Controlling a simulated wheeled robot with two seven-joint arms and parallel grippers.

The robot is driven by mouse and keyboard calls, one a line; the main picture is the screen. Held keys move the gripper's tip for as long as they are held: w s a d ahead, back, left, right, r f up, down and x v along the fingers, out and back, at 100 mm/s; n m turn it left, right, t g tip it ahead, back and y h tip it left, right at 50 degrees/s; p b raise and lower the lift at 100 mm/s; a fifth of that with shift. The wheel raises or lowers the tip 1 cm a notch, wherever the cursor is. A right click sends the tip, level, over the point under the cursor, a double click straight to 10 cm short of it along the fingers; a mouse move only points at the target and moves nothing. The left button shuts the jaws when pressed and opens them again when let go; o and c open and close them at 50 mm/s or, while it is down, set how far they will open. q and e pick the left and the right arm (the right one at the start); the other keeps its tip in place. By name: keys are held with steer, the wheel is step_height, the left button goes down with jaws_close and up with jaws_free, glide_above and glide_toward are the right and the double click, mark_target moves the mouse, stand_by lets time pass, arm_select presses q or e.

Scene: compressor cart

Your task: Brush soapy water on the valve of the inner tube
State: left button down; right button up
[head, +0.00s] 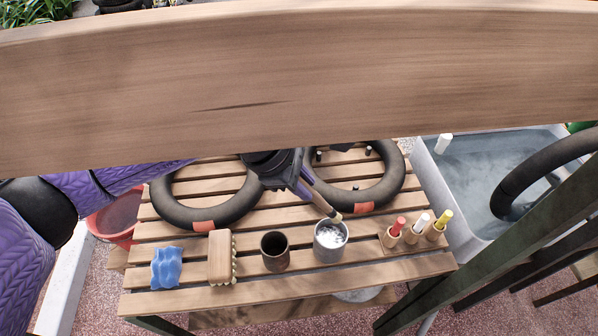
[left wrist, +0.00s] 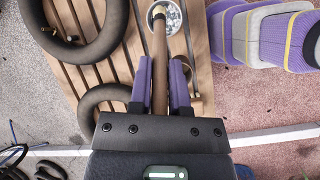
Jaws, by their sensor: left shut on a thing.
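My left gripper (head: 304,183) is shut on the handle of a brush (head: 325,206), which also shows between the fingers in the left wrist view (left wrist: 159,50). The brush slants down, its bristle end at the rim of a grey metal cup (head: 330,250) of white foam. Whether the bristles touch the foam is unclear. A black inner tube (head: 396,180) with an orange patch lies behind the cup, with small dark, pale-tipped stubs inside its ring. A second patched tube (head: 168,209) lies to the left. In the left wrist view, a dark stem shows inside one tube (left wrist: 86,53). My right gripper is out of view.
A water tub (head: 430,185) with a tube stands right. A wooden beam (head: 300,80) crosses the top.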

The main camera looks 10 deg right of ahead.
arm_select(q)
step_height(320, 180, down, 9)
steer(key=b, duration=0.6)
steer(key=shift+f+b, duration=0.2)
steer(key=shift+b, duration=0.1)
step_height(320, 180, up, 8)
steer(key=p, duration=0.4)
steer(key=shift+f+p, duration=0.15)
steer(key=shift+p, duration=0.25)
steer(key=shift+r, duration=0.35)
stand_by(1.3)
step_height(320, 180, up, 4)
steer(key=shift+p, duration=1.25)
steer(key=shift+r, duration=0.1)
steer(key=shift+w+r, duration=0.1)
